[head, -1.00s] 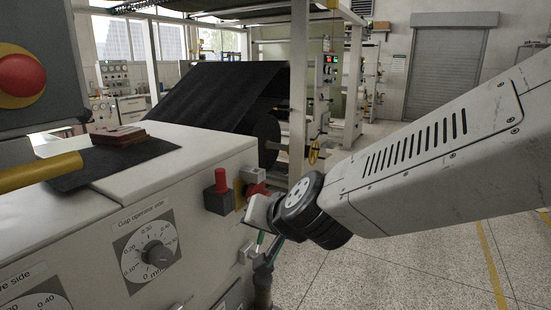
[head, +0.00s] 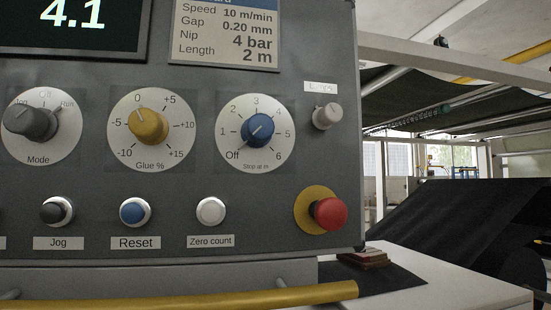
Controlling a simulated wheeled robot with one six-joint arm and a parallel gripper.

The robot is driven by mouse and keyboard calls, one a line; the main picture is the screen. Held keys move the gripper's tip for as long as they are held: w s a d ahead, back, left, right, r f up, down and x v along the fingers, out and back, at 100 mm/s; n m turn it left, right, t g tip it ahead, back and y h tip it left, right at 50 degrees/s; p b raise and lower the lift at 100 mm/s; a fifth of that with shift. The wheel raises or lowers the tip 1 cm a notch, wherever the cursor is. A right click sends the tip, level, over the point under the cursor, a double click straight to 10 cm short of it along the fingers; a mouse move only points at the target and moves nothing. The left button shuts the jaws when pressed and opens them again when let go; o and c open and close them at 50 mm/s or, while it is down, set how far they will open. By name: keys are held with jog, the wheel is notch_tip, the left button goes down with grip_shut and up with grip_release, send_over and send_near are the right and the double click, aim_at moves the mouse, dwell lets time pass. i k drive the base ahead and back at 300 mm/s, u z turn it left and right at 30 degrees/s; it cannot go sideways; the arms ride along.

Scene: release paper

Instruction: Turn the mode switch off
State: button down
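The mode switch (head: 30,122) is a dark grey knob on a round white dial at the left edge of the control panel in the head view. Its dial is marked Jog at the upper left, Off at the top and Run at the upper right, with "Mode" below. The knob's pointer end appears turned to the upper left, toward Jog.
A yellow Glue knob (head: 149,125) and a blue Stop knob (head: 259,130) sit to the right. Below are the Jog (head: 56,210), Reset (head: 135,212) and Zero count (head: 211,211) buttons and a red mushroom button (head: 329,214). A yellow bar (head: 200,302) crosses in front below.

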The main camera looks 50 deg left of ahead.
aim_at(40, 125)
jog(key=u, duration=2.25)
